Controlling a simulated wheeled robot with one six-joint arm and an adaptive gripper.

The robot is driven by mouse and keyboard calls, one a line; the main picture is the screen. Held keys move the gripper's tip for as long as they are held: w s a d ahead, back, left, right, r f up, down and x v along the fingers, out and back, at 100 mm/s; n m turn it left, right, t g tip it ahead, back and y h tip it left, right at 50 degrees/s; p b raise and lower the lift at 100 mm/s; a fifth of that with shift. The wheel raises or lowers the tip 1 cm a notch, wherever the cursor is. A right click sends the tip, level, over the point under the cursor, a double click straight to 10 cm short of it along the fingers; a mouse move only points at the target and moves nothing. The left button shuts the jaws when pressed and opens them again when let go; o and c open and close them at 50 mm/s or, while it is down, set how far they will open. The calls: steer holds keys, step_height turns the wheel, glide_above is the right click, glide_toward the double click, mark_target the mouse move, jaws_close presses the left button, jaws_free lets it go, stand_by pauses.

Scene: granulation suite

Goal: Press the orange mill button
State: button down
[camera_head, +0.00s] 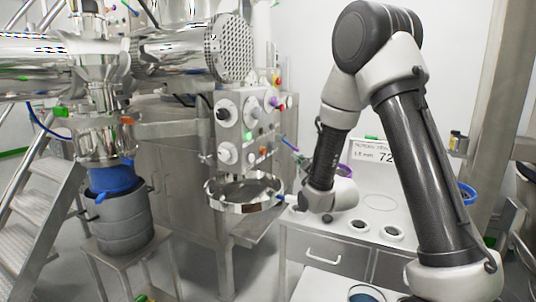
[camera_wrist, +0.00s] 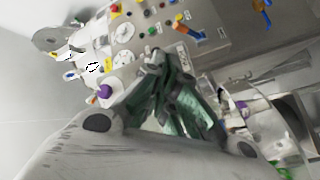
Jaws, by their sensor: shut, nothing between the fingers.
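A steel control panel (camera_head: 240,112) stands left of my arm in the head view, with dials, green buttons and a small orange-red button (camera_head: 263,151) low on its face. This looks like the orange mill button, but its label cannot be read. In the wrist view, the panel (camera_wrist: 205,18) runs along the top with small coloured buttons and knobs; I cannot tell which is the mill button. My gripper (camera_wrist: 160,58) is shut and empty, its fingers pointing up at the panel's lower edge. The gap to the panel is unclear. In the head view my gripper cannot be made out clearly.
A round steel pan (camera_head: 243,207) sticks out below the panel, close to my wrist. A white-topped bench (camera_head: 360,228) with round openings lies below my arm. A grey drum (camera_head: 118,218) and metal stairs (camera_head: 40,205) stand at left.

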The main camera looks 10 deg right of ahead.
steer(key=shift+a, duration=0.1)
steer(key=w+a, duration=0.5)
steer(key=a, duration=0.2)
stand_by(0.5)
steer(key=shift+w+a, duration=0.1)
steer(key=shift+w, duration=0.05)
stand_by(1.2)
steer(key=shift+w+a, duration=0.5)
steer(key=shift+a, duration=0.15)
stand_by(0.8)
stand_by(0.3)
steer(key=shift+s+d, duration=0.55)
steer(key=shift+d, duration=0.2)
steer(key=shift+s+d, duration=0.75)
steer(key=shift+d, duration=0.3)
steer(key=shift+s+d, duration=0.75)
steer(key=shift+d, duration=0.25)
